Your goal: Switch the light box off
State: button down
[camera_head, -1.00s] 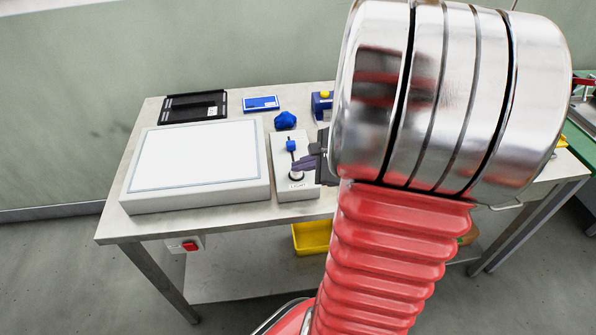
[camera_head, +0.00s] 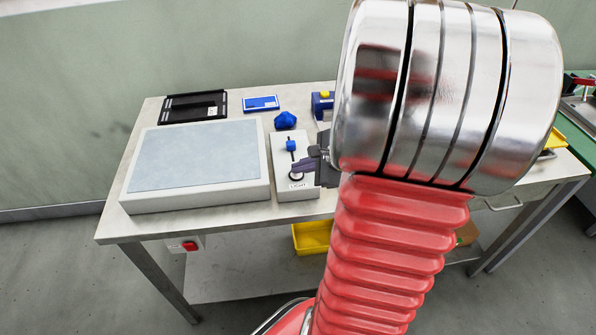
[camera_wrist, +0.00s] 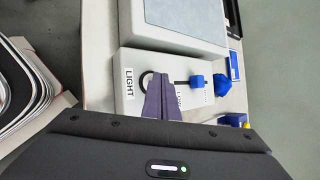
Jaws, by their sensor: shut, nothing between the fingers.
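The light box (camera_head: 195,155) stands on the left part of the bench, its panel a dull blue-grey and unlit. Its corner also shows in the wrist view (camera_wrist: 190,22). To its right is a white control box (camera_head: 308,192) marked LIGHT, which shows in the wrist view (camera_wrist: 134,60) too. The control box has a dark ringed button, mostly hidden behind my fingers, and a blue slider knob (camera_head: 291,146) in a slot. My gripper (camera_head: 296,169) is shut and empty, its purple-grey fingertips over the button; I cannot tell whether they touch it. They show in the wrist view (camera_wrist: 158,84).
A black tray (camera_head: 193,106), a blue flat box (camera_head: 261,103) and a blue knob-like piece (camera_head: 285,120) lie along the back of the bench. A yellow bin (camera_head: 312,237) sits below. A red switch (camera_head: 190,246) is under the front edge.

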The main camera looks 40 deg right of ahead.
aim_at(300, 176)
dwell(0.4)
jog(key=shift+r, duration=0.5)
jog(key=shift+r, duration=2.9)
